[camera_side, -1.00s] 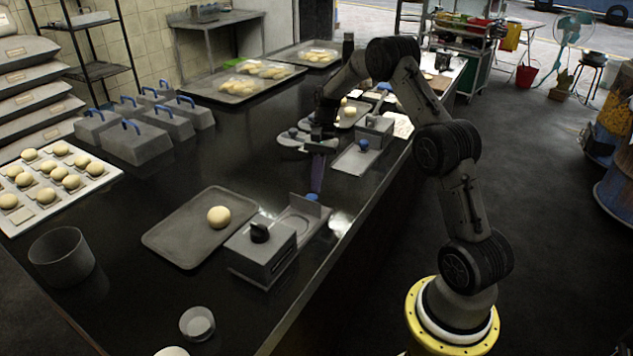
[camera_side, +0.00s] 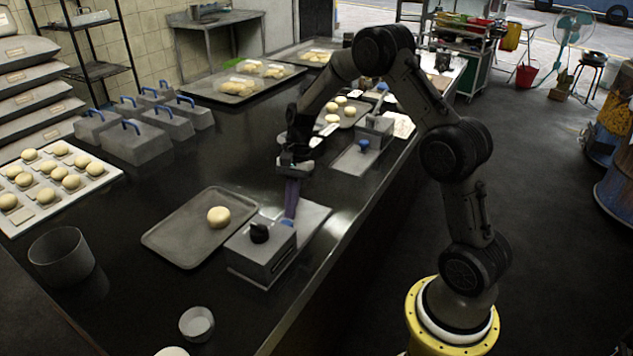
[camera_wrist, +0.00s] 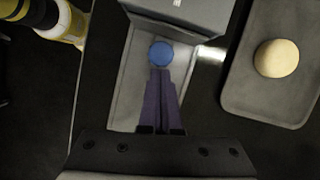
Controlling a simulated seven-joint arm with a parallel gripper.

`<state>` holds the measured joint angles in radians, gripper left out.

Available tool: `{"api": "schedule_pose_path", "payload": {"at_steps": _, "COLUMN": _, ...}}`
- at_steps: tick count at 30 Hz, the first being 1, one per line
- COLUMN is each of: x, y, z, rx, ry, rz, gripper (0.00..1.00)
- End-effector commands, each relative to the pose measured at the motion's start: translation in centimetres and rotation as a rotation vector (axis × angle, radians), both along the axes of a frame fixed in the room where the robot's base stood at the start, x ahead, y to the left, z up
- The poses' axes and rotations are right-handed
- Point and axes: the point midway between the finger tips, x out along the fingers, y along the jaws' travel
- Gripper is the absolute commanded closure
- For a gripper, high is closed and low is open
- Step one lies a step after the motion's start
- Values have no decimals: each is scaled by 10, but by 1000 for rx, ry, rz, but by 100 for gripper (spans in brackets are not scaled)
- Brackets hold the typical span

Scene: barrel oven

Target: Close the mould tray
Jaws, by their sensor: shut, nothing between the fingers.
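The mould tray belongs to a grey metal box (camera_side: 258,262) with a black knob on top. Its blue knob (camera_wrist: 161,54) sits close to the box wall (camera_wrist: 185,14) in the wrist view; whether a small gap remains cannot be told. A bare flat grey plate (camera_side: 312,218) extends from the box, on the side away from the camera. My gripper (camera_side: 289,213) is shut and empty, pointing down over this plate. Its purple fingers (camera_wrist: 160,76) are at the blue knob, on the side away from the box, touching it or nearly so.
A dark tray (camera_side: 185,245) with one dough ball (camera_side: 218,217) lies beside the box. A second box (camera_side: 376,130) with a blue knob and plate stands farther back. A round bowl (camera_side: 62,262) and small cup (camera_side: 197,323) are at the near left. The counter's right edge is close.

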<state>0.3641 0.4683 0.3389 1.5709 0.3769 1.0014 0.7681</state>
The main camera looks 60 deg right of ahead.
Motion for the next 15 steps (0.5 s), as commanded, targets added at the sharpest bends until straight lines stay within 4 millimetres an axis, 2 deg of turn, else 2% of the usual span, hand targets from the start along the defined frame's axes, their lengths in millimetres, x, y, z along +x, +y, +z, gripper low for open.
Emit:
{"api": "schedule_pose_path", "payload": {"at_steps": 8, "x": 0, "y": 4, "z": 0, "rx": 13, "ry": 7, "rz": 1, "gripper": 100}}
{"api": "schedule_pose_path", "payload": {"at_steps": 11, "x": 1, "y": -3, "z": 0, "rx": 12, "ry": 6, "rz": -1, "gripper": 100}}
{"api": "schedule_pose_path", "payload": {"at_steps": 15, "x": 6, "y": -27, "z": -1, "rx": 8, "ry": 2, "rz": -3, "gripper": 100}}
